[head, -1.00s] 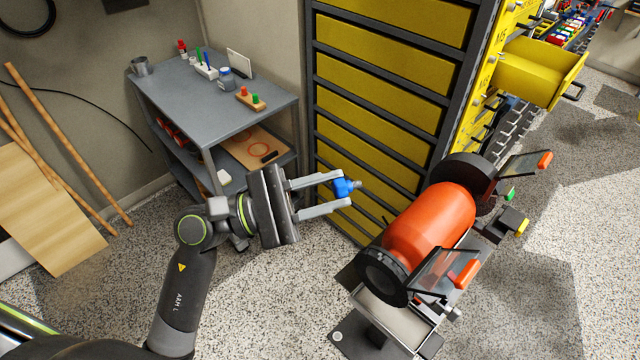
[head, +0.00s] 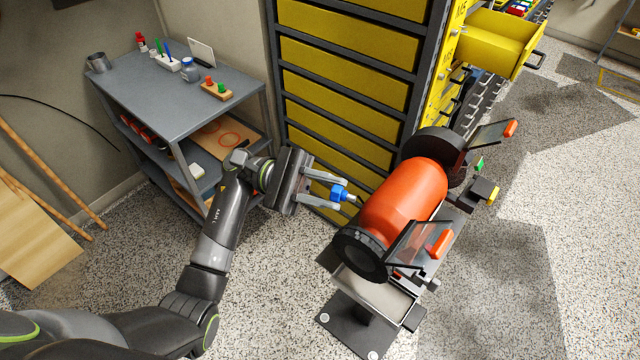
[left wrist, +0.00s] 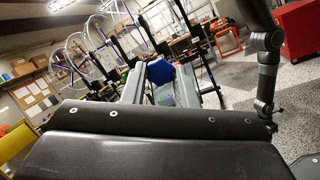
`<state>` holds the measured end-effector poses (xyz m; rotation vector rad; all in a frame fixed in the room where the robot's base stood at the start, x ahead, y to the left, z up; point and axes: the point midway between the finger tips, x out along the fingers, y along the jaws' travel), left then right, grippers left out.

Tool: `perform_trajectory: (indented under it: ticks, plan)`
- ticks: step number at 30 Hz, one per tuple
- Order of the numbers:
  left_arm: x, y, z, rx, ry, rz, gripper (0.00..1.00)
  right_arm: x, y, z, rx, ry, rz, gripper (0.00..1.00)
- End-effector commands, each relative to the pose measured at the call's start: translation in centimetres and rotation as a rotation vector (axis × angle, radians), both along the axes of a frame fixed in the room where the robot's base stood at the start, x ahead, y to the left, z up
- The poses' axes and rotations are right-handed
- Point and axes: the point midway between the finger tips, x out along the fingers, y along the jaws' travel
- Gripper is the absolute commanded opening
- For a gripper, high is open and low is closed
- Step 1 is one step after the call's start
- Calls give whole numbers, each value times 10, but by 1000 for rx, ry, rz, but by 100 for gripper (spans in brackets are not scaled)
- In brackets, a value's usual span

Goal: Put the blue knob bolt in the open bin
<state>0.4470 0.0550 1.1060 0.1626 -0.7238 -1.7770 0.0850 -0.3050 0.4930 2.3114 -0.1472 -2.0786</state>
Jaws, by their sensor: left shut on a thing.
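The blue knob bolt (head: 339,194) is between the fingertips of my left gripper (head: 336,193), which is shut on it. Its metal stud points right, toward the orange grinder. In the left wrist view the blue knob (left wrist: 160,71) shows between the two grey fingers (left wrist: 160,85). The open bin (head: 497,43) is a yellow drawer pulled out of the yellow cabinet, at the upper right of the head view. My left gripper is well below and left of it, with the grinder between. My right gripper is not identifiable in these views.
An orange bench grinder (head: 403,200) with black wheels stands on a pedestal just right of my left gripper. The yellow drawer cabinet (head: 345,95) rises behind. A grey shelf cart (head: 185,100) holds small items at left. Speckled floor is clear at right.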

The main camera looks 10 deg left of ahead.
Motion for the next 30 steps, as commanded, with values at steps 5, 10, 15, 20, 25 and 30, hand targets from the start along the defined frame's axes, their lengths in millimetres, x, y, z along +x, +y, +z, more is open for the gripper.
perform_trajectory:
  ticks: [5, 10, 15, 20, 25, 30]
  plan:
    - [3, -3, -5, -1, 0, -58, 0, 0, -1, 0, -1, 0, 0, 36]
    - [3, -3, -6, -1, -1, -75, 0, 0, -2, 0, -2, 0, 1, 36]
    - [3, -3, -10, 0, 2, -29, 0, 0, -2, 0, -3, 0, 1, 36]
    - [5, 2, -19, 2, 3, 142, 0, 0, -2, 0, -3, 0, 1, 36]
    - [9, 16, -30, 3, 1, 413, 0, 0, -2, 0, -3, 0, 1, 36]
    - [9, 39, -38, 4, 2, 679, 0, 0, -2, 0, -3, 0, 1, 36]
